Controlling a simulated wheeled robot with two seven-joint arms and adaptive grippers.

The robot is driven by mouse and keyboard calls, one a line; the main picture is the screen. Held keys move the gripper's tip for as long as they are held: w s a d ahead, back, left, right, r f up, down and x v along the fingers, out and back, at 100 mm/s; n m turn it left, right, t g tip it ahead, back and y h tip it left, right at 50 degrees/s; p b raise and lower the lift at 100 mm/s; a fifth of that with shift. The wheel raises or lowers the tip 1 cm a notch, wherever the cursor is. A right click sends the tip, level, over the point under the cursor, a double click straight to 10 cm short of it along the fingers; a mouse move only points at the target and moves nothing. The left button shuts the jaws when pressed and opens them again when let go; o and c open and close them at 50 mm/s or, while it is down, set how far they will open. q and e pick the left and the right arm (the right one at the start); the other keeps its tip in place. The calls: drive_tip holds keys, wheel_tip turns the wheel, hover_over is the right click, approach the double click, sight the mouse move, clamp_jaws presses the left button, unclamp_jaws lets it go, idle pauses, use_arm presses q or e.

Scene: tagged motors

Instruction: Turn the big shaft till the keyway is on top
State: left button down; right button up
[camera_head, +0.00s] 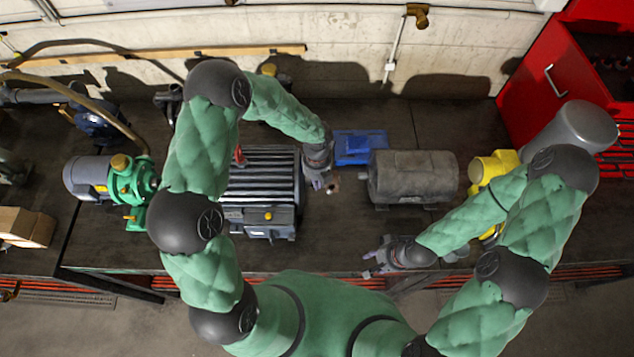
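A large dark ribbed motor (262,176) lies on the bench left of centre, with a grey terminal box on its near side. A small brownish shaft end (333,184) shows just off its right end. My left gripper (321,184) is at that shaft end, pointing down and toward me. Its fingers are too small and overlapped to tell whether they grip the shaft. The keyway cannot be made out. My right gripper (368,265) is over the bench's front edge, with its fingertips apart and nothing between them.
A plain grey motor (413,177) stands right of the shaft, with a blue box (360,147) behind. A green pump (130,180) is at left. A yellow machine (493,166) and red cabinet (560,60) are at right. The bench front near centre is clear.

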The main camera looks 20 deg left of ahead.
use_arm(q)
drive_tip(key=shift+w+a+r+p, duration=0.1)
drive_tip(key=shift+w+r+p, duration=0.25)
drive_tip(key=shift+w, duration=0.2)
drive_tip(key=shift+w+a, duration=0.1)
drive_tip(key=shift+w, duration=0.1)
drive_tip(key=shift+w+a+r, duration=0.1)
drive_tip(key=shift+w+r, duration=0.05)
drive_tip(key=shift+w, duration=0.35)
drive_tip(key=shift+w+a+f, duration=0.2)
drive_tip(key=shift+w, duration=0.4)
drive_tip(key=shift+w+f, duration=0.1)
drive_tip(key=shift+w, duration=0.15)
idle(0.6)
